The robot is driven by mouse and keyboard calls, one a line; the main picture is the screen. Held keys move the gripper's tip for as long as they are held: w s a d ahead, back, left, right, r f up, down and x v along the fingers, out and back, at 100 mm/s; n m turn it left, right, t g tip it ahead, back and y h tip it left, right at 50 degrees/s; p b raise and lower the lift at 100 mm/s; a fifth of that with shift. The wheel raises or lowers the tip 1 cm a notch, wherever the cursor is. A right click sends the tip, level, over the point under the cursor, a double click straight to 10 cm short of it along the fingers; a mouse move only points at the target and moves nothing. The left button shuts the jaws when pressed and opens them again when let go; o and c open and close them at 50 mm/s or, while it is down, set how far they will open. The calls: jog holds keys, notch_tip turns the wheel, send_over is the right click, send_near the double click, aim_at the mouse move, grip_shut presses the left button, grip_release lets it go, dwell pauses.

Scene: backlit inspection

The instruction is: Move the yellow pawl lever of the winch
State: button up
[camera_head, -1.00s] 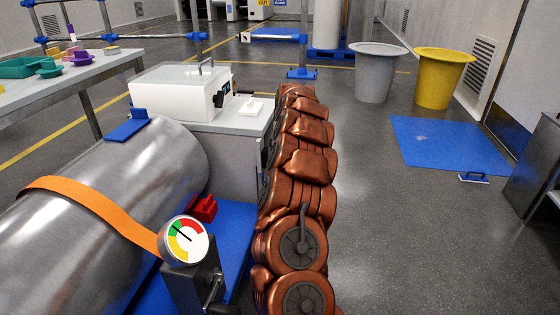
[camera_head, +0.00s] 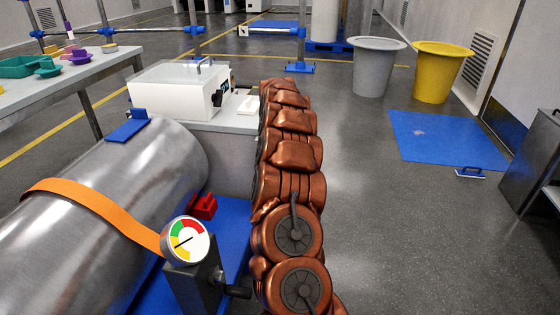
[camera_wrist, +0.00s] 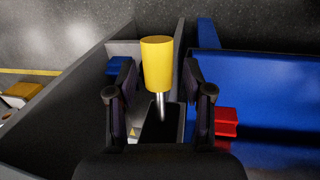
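The yellow pawl lever (camera_wrist: 157,64) shows in the wrist view as a yellow knob on a thin metal stem. My gripper (camera_wrist: 158,80) is open, with one dark finger on each side of the lever and a visible gap on both sides. In the head view my copper-coloured arm hides the gripper, and the lever cannot be seen. The winch body (camera_head: 187,286) stands at the bottom, with a round gauge (camera_head: 186,239) on top and a dark crank handle (camera_head: 237,291) on its right. An orange strap (camera_head: 85,197) runs from it over a metal drum (camera_head: 60,230).
A red block (camera_head: 204,206) sits on the blue base (camera_head: 232,225) beside the winch; it also shows in the wrist view (camera_wrist: 227,122). A white box (camera_head: 172,92) stands on a bench behind. The floor to the right is clear up to a blue mat (camera_head: 447,140).

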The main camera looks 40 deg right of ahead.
jog(key=v, duration=1.2)
